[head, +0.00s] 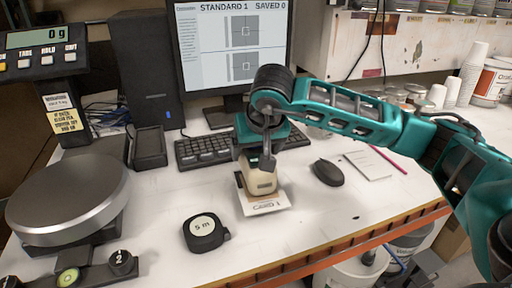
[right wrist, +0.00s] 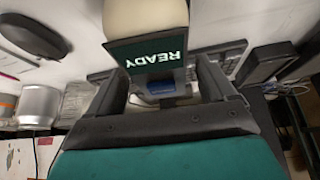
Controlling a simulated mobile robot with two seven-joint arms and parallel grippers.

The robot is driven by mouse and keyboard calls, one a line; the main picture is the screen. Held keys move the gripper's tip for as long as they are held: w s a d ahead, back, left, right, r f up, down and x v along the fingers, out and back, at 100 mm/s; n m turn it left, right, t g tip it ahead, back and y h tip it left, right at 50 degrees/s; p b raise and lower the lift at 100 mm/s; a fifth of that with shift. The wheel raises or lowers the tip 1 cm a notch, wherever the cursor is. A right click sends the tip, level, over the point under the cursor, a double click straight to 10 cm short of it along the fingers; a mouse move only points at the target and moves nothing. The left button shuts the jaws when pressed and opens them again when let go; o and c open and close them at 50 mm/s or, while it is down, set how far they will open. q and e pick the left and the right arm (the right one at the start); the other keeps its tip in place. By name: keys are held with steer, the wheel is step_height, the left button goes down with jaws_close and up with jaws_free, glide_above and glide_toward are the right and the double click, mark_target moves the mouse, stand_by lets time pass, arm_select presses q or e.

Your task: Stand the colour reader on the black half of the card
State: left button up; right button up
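The colour reader (head: 261,181) is a cream block with a dark label low on its front. It is upright over the back part of the card (head: 264,206), whose white front strip reads CARD 1. The reader hides most of the card, and I cannot tell whether its base touches it. My right gripper (head: 257,156) is at the reader's top, with one dark finger in front of it. In the right wrist view the reader's screen (right wrist: 150,50) says READY, close to both fingers (right wrist: 163,82); whether they clamp it is unclear. My left gripper is out of view.
A mouse (head: 327,172) is to the right, a keyboard (head: 203,151) behind, and a monitor (head: 236,50) reads STANDARD 1, SAVED 0. A scale (head: 68,192) stands left. The white desktop (head: 160,205) is clear around the card.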

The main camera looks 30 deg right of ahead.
steer(key=shift+o, duration=0.9)
steer(key=shift+r, duration=0.2)
steer(key=v, duration=1.2)
steer(key=shift+p, duration=0.3)
steer(key=shift+s+f, duration=0.1)
